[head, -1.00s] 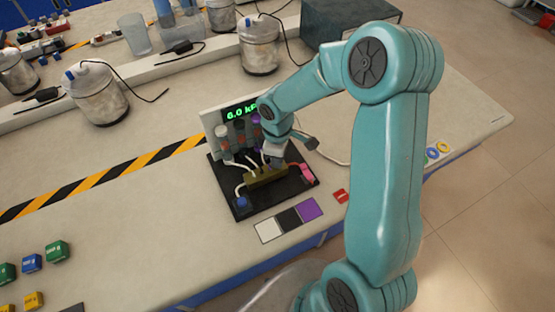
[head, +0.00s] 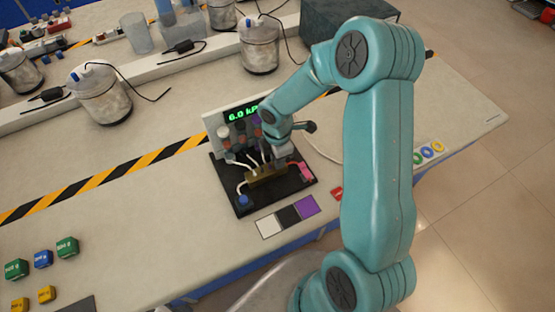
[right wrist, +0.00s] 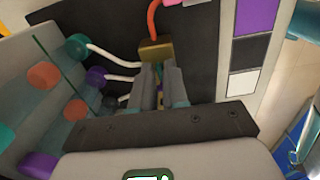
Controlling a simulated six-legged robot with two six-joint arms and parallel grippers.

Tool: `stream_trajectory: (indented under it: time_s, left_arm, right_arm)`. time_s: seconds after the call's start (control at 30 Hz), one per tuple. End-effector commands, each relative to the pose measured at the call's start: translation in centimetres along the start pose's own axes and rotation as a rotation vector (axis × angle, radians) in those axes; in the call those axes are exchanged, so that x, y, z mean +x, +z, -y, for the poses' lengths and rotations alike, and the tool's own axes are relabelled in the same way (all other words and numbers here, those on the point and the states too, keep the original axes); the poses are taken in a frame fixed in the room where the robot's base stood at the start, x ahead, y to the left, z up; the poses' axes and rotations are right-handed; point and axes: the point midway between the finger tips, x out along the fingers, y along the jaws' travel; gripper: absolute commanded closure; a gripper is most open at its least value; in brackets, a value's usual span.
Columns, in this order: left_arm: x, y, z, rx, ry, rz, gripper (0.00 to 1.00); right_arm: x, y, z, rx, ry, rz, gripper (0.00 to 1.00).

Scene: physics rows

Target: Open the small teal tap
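A black board (head: 222,185) on the bench carries a brass block (head: 266,176), with white tubes running to it. My right gripper (head: 282,160) is lowered over the block from above. In the right wrist view its two fingers (right wrist: 163,82) reach the brass block (right wrist: 155,50), with a narrow gap between them. A small teal part (right wrist: 160,68) shows in that gap, mostly hidden by the fingers; whether they touch it is unclear. A separate round teal knob (right wrist: 78,46) sits on the panel side with a white tube. My left gripper is not in view.
An upright panel (head: 216,124) behind the board has a green display (head: 243,114) reading about 6.0 kPa. White, black and purple patches (head: 288,216) lie in front. Metal canisters (head: 100,95) stand behind. The bench left of the board is mostly clear.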

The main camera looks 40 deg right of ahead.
Motion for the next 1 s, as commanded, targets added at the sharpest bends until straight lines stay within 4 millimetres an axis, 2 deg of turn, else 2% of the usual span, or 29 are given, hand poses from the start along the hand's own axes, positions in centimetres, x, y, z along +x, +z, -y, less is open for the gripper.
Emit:
stream_trajectory:
  time_s: [0.17, 0.83, 1.0]
  left_arm:
    - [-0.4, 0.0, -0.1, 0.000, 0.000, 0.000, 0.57]
    - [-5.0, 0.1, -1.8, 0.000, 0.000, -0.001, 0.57]
    - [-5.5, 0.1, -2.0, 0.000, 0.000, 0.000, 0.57]
  right_arm:
    - [-0.5, 0.0, -0.1, 0.001, 0.002, 0.000, 0.86]
    - [-6.5, 0.0, -0.1, 0.002, 0.004, -0.001, 0.86]
    - [-7.2, 0.0, -0.1, 0.002, 0.003, 0.000, 0.86]
